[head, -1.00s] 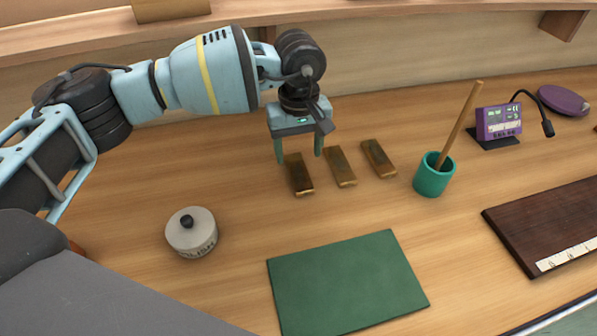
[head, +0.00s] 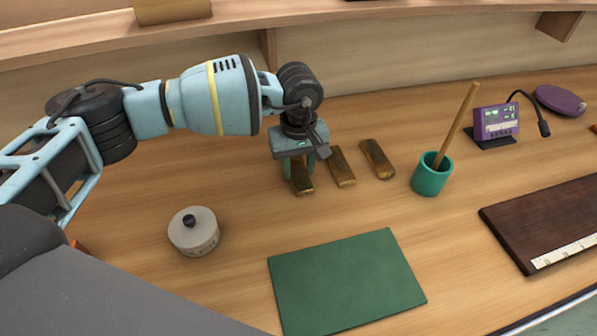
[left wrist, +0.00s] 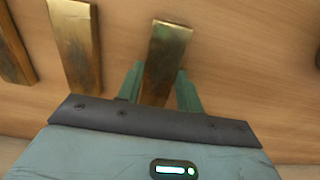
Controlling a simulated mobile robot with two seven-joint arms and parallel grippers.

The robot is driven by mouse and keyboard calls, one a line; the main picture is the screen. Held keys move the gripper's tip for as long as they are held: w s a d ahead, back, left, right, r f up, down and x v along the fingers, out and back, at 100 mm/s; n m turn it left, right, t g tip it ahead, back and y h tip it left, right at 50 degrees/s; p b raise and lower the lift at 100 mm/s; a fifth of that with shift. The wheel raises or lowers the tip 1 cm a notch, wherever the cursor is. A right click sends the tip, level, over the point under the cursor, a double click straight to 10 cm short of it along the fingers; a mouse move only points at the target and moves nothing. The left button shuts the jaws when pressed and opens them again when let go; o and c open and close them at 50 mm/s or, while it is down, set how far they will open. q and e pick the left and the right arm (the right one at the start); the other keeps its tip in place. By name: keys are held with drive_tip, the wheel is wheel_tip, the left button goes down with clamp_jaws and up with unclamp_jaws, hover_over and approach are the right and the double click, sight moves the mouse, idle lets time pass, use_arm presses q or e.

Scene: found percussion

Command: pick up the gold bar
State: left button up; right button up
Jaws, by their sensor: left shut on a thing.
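Three gold bars lie side by side on the wooden table. My left gripper (head: 299,170) is down over the leftmost gold bar (head: 303,186) and is shut on it. In the left wrist view, this bar (left wrist: 168,48) sits between the two green fingers of the gripper (left wrist: 160,84), and its far end sticks out past them. The bar appears to rest on the table. The middle bar (head: 342,168) and the right bar (head: 377,158) lie free beside it. My right gripper is not in view.
A teal cup (head: 431,177) with a wooden stick stands right of the bars. A green mat (head: 345,282) lies in front, and a round lidded tin (head: 194,236) stands front left. A purple device (head: 495,122) and a dark board (head: 550,220) are at the right.

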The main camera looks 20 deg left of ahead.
sight(299, 171)
use_arm(q)
clamp_jaws()
drive_tip(key=shift+r, duration=0.1)
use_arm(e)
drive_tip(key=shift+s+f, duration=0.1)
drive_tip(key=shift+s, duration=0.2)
use_arm(q)
drive_tip(key=shift+r, duration=0.1)
